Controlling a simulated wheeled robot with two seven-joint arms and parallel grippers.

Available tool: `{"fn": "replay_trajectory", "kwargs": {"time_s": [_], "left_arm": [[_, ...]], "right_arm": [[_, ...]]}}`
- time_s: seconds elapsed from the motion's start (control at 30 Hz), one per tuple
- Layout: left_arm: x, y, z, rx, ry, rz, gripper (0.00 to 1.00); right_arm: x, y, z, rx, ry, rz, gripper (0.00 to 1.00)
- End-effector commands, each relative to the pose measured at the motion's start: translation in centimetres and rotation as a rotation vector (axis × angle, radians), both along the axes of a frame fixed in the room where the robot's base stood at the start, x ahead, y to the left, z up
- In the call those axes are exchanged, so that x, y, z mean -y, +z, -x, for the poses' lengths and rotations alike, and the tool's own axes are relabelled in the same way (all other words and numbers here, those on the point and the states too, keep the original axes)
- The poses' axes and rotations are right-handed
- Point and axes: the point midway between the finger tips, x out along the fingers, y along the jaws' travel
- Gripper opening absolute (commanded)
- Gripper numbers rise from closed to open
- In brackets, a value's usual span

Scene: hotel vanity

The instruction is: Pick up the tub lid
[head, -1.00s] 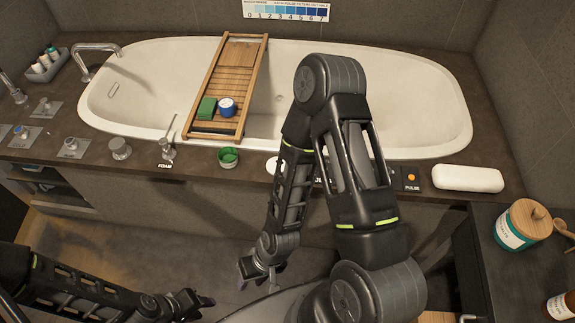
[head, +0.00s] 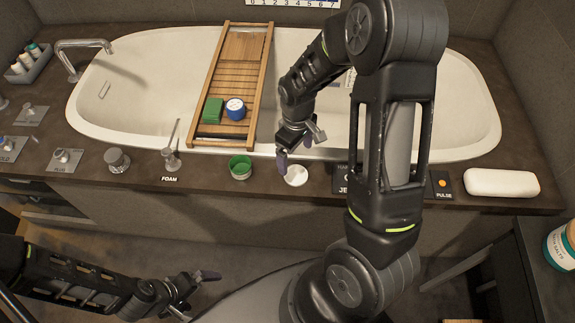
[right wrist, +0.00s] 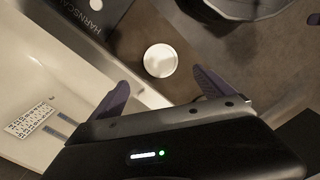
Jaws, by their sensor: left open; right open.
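The tub lid, a white round disc (head: 296,176), lies flat on the dark counter along the front of the bath. Beside it to the left stands a small open green tub (head: 240,167). My right gripper (head: 298,152) is open and empty, above and just behind the lid. In the right wrist view the lid (right wrist: 160,60) lies beyond and between the two spread purple fingers of my gripper (right wrist: 162,90), apart from them. My left gripper (head: 193,290) is open and empty, low in front of the counter.
A wooden bath tray (head: 241,60) holds a green block (head: 213,109) and a blue jar (head: 236,109). Knobs and a tap (head: 84,50) stand on the left. A white bar (head: 501,183) lies on the right counter. The pulse button (head: 442,183) is between.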

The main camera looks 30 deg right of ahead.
Motion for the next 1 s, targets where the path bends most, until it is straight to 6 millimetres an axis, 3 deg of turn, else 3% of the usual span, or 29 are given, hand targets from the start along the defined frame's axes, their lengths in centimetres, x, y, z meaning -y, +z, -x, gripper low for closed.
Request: {"fn": "replay_trajectory", "kwargs": {"time_s": [0.23,0.5,0.83,1.0], "left_arm": [[0.0,0.1,0.1,-0.001,0.000,0.000,1.00],[0.0,-0.2,0.0,-0.001,0.000,0.000,1.00],[0.0,-0.1,0.0,-0.001,0.000,0.000,1.00],[0.0,-0.1,0.0,-0.001,0.000,0.000,1.00]], "right_arm": [[-0.1,-0.2,0.1,-0.003,0.000,-0.001,0.92],[-0.2,-2.6,0.1,-0.003,-0.001,-0.002,0.92],[-0.2,-2.9,0.1,-0.002,-0.001,-0.003,0.92],[-0.1,-4.6,0.4,-0.006,-0.002,-0.003,0.92]]}}
